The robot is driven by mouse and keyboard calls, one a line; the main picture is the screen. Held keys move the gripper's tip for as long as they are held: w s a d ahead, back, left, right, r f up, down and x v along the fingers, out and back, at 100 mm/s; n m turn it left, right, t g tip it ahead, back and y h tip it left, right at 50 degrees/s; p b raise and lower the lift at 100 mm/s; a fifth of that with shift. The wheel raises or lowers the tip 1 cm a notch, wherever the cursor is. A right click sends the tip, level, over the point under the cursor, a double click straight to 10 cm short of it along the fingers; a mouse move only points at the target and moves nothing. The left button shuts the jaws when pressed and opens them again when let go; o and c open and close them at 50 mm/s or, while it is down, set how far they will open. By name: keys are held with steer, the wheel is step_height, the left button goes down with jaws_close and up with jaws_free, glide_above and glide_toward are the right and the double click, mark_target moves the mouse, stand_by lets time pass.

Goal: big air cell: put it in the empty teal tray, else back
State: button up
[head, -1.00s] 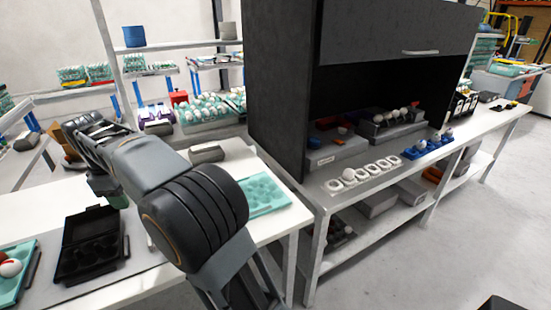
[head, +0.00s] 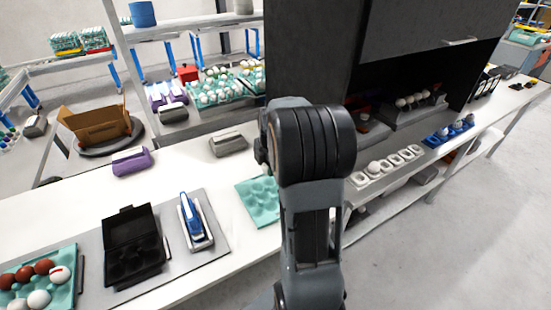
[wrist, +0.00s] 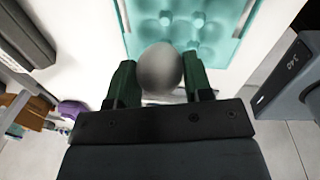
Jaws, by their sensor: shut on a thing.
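In the wrist view my gripper (wrist: 160,80) is shut on an egg (wrist: 160,66), which looks grey in the shade between the two green fingers. Beyond the egg is the empty teal tray (wrist: 258,10), its visible cups bare. The egg overlaps the tray's near edge in the picture; its height above it is unclear. In the head view the empty teal tray (head: 250,211) lies on the white table, left of my arm. My arm hides the gripper and held egg there. Another teal tray (head: 68,262) at the lower left holds brown and white eggs, one with a red mark.
A black open case (head: 132,240) and a blue-and-white device (head: 193,222) stand on a grey mat. A grey block (head: 228,145) and a purple block (head: 131,162) lie behind. A dark cabinet (head: 315,50) rises at the right. White table between is clear.

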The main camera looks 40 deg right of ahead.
steer(key=shift+n, duration=0.6)
steer(key=f+b, duration=0.1)
steer(key=f, duration=0.1)
steer(key=s+d+f+b, duration=0.1)
steer(key=f+b, duration=0.1)
steer(key=f, duration=0.1)
steer(key=s+f+b, duration=0.1)
steer(key=f+b, duration=0.1)
steer(key=f, duration=0.1)
steer(key=shift+d+f, duration=0.25)
steer(key=shift+d, duration=0.05)
steer(key=shift+f+b, duration=0.75)
steer(key=shift+b, duration=0.05)
stand_by(0.3)
steer(key=o, duration=0.7)
steer(key=shift+c, duration=0.2)
steer(key=shift+s, duration=0.1)
step_height(320, 180, up, 14)
steer(key=s, duration=0.1)
steer(key=shift+s+f, duration=0.15)
steer(key=shift+s, duration=0.25)
steer(key=shift+d, duration=0.1)
